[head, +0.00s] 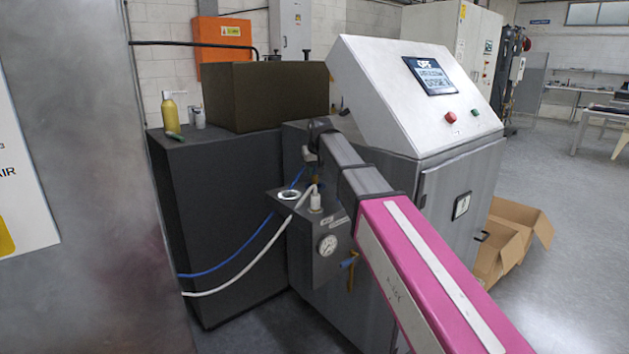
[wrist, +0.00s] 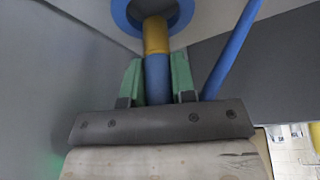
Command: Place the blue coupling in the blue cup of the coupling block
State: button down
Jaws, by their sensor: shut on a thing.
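My gripper (wrist: 157,68) has green fingers and is shut on the blue coupling (wrist: 157,82) in the wrist view. The coupling's brass end (wrist: 155,36) points away from me, toward a blue ring-shaped cup (wrist: 128,18) at the top of the view. The brass end overlaps the ring in the picture; I cannot tell whether it is inside or only in front. In the head view, the dark coupling block (head: 322,262) stands beside the washer, and my arm's end is just above it. The held coupling is too small and shaded there to make out clearly.
A pale ring (head: 288,195) and a white fitting (head: 315,199) with a white hose (head: 247,267) sit on the block's top. A blue hose (head: 232,266) also runs there. The white-topped washer (head: 410,100) stands behind.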

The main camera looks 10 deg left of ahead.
aim_at(315, 179)
jog(key=shift+f, duration=1.95)
jog(key=c, duration=1.2)
grip_release()
jog(key=shift+f, duration=0.15)
jog(key=v, duration=1.2)
